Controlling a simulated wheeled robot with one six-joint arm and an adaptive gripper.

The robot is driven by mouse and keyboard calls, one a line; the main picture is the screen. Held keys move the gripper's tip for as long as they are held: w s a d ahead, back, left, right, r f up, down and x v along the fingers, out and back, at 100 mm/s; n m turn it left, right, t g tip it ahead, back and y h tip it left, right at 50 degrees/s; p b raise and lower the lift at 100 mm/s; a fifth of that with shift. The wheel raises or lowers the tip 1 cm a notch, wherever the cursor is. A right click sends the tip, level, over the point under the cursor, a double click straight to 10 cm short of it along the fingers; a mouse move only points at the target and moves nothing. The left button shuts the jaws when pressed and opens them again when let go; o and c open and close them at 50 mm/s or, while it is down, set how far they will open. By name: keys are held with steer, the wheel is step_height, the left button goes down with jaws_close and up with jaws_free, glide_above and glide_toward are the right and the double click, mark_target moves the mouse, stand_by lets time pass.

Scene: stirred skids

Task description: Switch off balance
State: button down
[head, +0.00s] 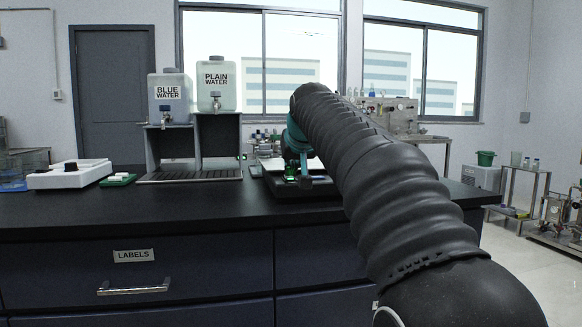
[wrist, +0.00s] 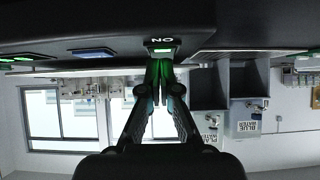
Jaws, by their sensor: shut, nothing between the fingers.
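The balance (head: 314,165) stands on the dark bench in the head view, partly hidden behind my arm. In the wrist view, which is upside down, its dark front panel (wrist: 122,57) spans the upper part. A green-lit button (wrist: 162,50) marked ON is on that panel, with a blue button (wrist: 92,54) to its left. My gripper (wrist: 161,68) is shut and empty, its fingertips at the lit ON button and tinted green by its light. I cannot tell whether they touch it. In the head view the gripper's teal part (head: 297,143) is above the balance, its fingertips unclear.
The plain water tank (head: 216,97) and blue water tank (head: 170,104) stand on a rack left of the balance. A white box device (head: 70,176) and a small green block (head: 118,180) are further left. The bench front (head: 200,215) is clear.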

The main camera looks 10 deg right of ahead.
steer(key=shift+r+p, duration=0.1)
steer(key=shift+p, duration=0.6)
steer(key=shift+w+g+p, duration=0.1)
steer(key=shift+g+p, duration=0.2)
steer(key=shift+p, duration=0.05)
steer(key=shift+f, duration=0.35)
steer(key=shift+w+r+p, duration=0.25)
steer(key=shift+w+p, duration=0.35)
steer(key=shift+w, duration=0.2)
steer(key=shift+r, duration=0.1)
